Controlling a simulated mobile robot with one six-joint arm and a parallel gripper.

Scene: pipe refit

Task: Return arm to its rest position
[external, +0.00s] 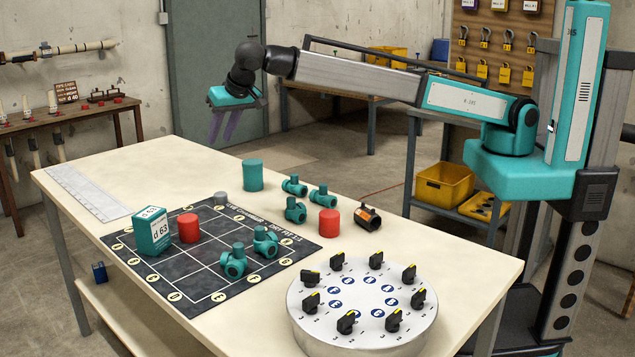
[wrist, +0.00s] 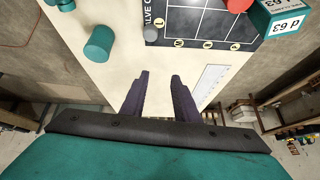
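My gripper (external: 225,122) hangs in the air at the end of the outstretched arm, above and beyond the far edge of the table (external: 150,160). Its two purple fingers point down. In the wrist view the fingers of my gripper (wrist: 158,88) stand apart with nothing between them, so it is open and empty. The arm reaches left from its column at the right of the external view, well above the table. No task object touches the gripper.
A teal cylinder (external: 253,175), teal valves (external: 294,186), red cylinders (external: 328,222) and a black coupling (external: 368,217) stand on the table. A black grid mat (external: 170,282) carries a teal box (external: 152,231). A round dial plate (external: 362,335) is at the front. Air above is clear.

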